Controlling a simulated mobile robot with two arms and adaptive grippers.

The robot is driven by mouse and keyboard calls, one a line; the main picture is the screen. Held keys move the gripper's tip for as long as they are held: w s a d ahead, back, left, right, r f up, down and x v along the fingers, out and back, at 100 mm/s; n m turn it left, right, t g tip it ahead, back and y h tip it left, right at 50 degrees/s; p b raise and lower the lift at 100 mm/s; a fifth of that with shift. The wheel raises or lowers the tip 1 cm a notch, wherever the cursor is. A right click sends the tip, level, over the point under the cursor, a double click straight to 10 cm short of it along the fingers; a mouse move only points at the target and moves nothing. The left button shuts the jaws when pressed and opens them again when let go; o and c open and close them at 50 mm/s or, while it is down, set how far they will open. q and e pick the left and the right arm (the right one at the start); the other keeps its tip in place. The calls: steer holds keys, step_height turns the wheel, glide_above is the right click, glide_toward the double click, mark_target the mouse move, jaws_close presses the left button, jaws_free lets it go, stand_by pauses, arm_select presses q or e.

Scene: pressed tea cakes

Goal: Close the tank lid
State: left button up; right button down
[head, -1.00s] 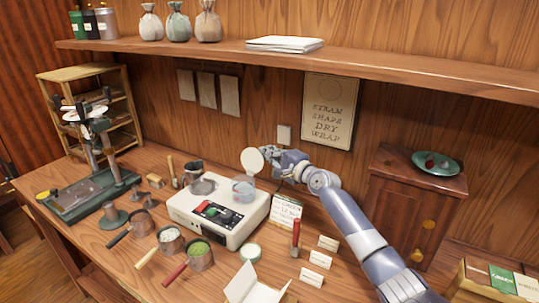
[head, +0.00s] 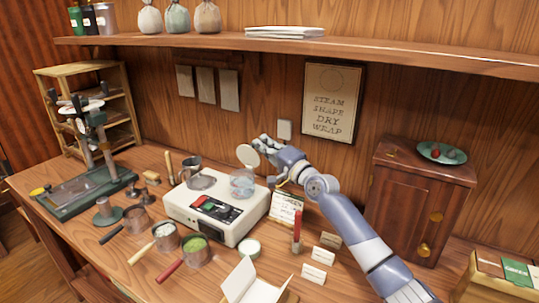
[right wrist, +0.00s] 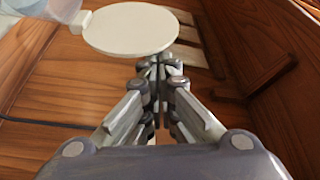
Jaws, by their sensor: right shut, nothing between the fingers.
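The tank (head: 242,185) is a small translucent container with pale blue contents at the back right of the white machine (head: 217,208). Its round cream lid (head: 248,156) stands open, raised at the tank's back edge. In the right wrist view the lid (right wrist: 130,28) shows as a flat disc, with part of the tank (right wrist: 30,9) at the upper left corner. My right gripper (head: 262,143) is at the lid's upper right, close to it; contact cannot be told. Its fingers (right wrist: 160,62) are together and empty in the wrist view. My left gripper is out of view.
A metal cup (head: 191,166) is at the machine's back left. Several handled pots, including one with green contents (head: 195,249), stand in front. A red-handled tool (head: 297,232) and white cards (head: 318,273) are at the right. The shelf (head: 330,52) runs above.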

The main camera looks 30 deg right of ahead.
mark_target(253, 152)
steer(key=a, duration=0.1)
steer(key=s+a+n, duration=0.2)
steer(key=shift+a+r, duration=0.25)
steer(key=shift+s+a+f+p, duration=0.2)
steer(key=shift+s+a+p, duration=0.25)
steer(key=shift+a+p, duration=0.3)
steer(key=shift+s+a+f+p, duration=0.4)
steer(key=shift+a+f+p, duration=0.1)
steer(key=shift+a, duration=0.2)
steer(key=shift+f, duration=0.1)
